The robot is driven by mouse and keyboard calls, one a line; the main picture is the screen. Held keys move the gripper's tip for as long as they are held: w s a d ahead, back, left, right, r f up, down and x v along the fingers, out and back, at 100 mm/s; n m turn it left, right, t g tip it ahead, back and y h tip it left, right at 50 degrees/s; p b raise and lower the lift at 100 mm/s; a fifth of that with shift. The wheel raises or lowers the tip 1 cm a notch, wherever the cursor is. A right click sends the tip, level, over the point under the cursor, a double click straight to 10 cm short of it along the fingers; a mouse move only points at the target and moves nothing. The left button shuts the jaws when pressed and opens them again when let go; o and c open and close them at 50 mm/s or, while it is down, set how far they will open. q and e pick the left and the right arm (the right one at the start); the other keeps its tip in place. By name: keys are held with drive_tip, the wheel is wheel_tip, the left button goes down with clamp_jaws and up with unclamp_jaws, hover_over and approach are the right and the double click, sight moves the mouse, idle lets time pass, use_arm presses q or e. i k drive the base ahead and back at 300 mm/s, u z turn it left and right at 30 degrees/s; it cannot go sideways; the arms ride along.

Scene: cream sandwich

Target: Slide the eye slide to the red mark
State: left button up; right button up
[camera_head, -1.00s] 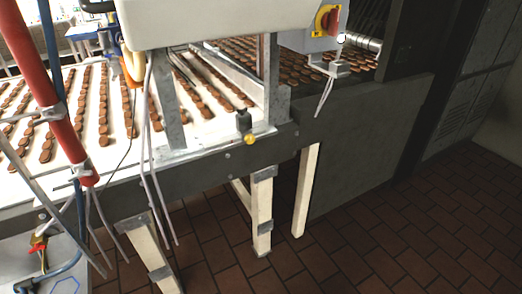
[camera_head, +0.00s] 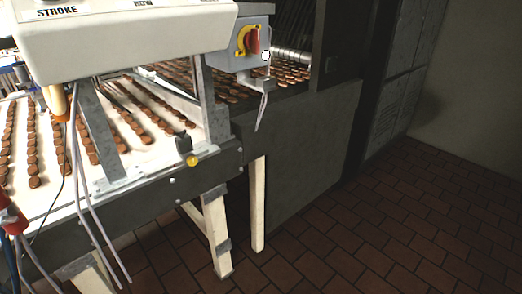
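No part that I can surely call the eye slide shows in this view. A small dark fitting with a yellow knob (camera_head: 192,160) sits on the side rail of the conveyor. A red rotary switch on a yellow plate (camera_head: 250,40) is on a grey box at the top centre; I cannot tell whether it relates to the red mark. Neither of my grippers is in view.
A white conveyor (camera_head: 70,190) with rows of brown biscuits runs along the left. A white machine housing (camera_head: 130,40) labelled "STROKE" stands over it. Cables hang at the lower left. The tiled floor (camera_head: 400,230) at the right is clear up to the wall.

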sight(184, 157)
drive_tip(key=z, duration=0.35)
drive_tip(key=i, duration=1.4)
drive_tip(key=u, duration=1.35)
